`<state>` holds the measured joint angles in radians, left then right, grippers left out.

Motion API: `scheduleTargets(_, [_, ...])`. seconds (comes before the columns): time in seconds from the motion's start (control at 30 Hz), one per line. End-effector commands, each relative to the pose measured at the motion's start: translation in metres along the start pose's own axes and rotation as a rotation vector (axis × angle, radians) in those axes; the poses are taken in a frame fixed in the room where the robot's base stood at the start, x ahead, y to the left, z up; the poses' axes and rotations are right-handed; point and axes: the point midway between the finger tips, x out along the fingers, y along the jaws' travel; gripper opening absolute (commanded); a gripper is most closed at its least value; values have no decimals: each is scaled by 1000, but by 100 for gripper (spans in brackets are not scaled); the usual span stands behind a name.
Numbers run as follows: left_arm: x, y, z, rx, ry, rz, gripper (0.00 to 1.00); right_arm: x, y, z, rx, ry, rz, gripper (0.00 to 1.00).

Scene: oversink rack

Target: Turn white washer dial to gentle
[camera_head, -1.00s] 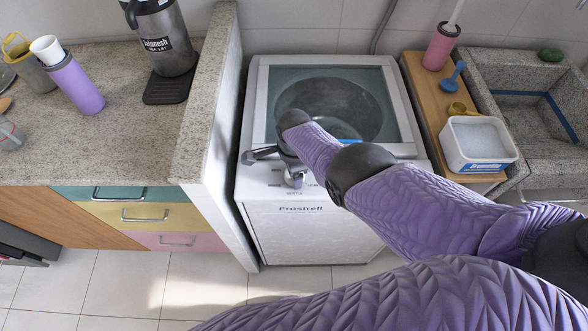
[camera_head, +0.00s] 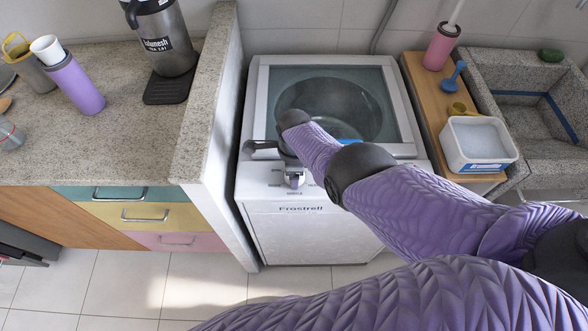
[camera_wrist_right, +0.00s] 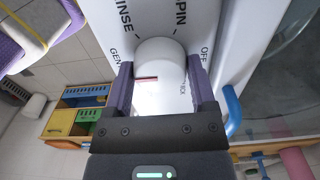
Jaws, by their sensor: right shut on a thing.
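The white washer (camera_head: 335,232) stands in the middle of the head view, its control panel at the front left of the top. In the right wrist view the round white dial (camera_wrist_right: 160,60) sits between the two purple fingers of my right gripper (camera_wrist_right: 160,75), which is shut on it. A short red mark on the dial lies on its left side, toward the partly hidden "GEN…" label (camera_wrist_right: 114,53). "RINSE", "SPIN" and "OFF" show around the dial; another label is mostly covered. In the head view my right gripper (camera_head: 293,178) is over the panel. My left gripper is not in view.
A granite counter (camera_head: 120,135) with a raised side wall is left of the washer. A wooden board (camera_head: 432,98) with a white tub (camera_head: 478,143) and a stone sink (camera_head: 520,75) are at right. The washer's glass lid (camera_head: 330,100) is behind my gripper.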

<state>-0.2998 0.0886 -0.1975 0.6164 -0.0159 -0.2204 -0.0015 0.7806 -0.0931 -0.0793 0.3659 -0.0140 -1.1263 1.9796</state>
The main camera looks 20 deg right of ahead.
Motion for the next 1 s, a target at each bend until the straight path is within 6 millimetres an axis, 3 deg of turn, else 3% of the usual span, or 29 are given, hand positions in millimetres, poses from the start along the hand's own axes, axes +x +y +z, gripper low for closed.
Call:
scheduleTargets(0.07, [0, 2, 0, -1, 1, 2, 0, -2, -2, -1, 0, 2, -6, 13])
scheduleTargets(0.1, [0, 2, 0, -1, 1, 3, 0, -2, -2, -1, 0, 2, -6, 74])
scheduleTargets(0.23, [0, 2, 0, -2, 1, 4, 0, -1, -2, -1, -1, 2, -5, 100])
scheduleTargets(0.47, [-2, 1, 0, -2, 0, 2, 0, -3, -1, 0, -1, 1, -2, 100])
scheduleTargets(0.8, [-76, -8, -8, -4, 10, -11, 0, -85, -1, 0, -1, 0, -5, 100])
scheduleTargets(1.0, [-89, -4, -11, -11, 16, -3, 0, -102, -1, -1, 0, 1, -3, 100])
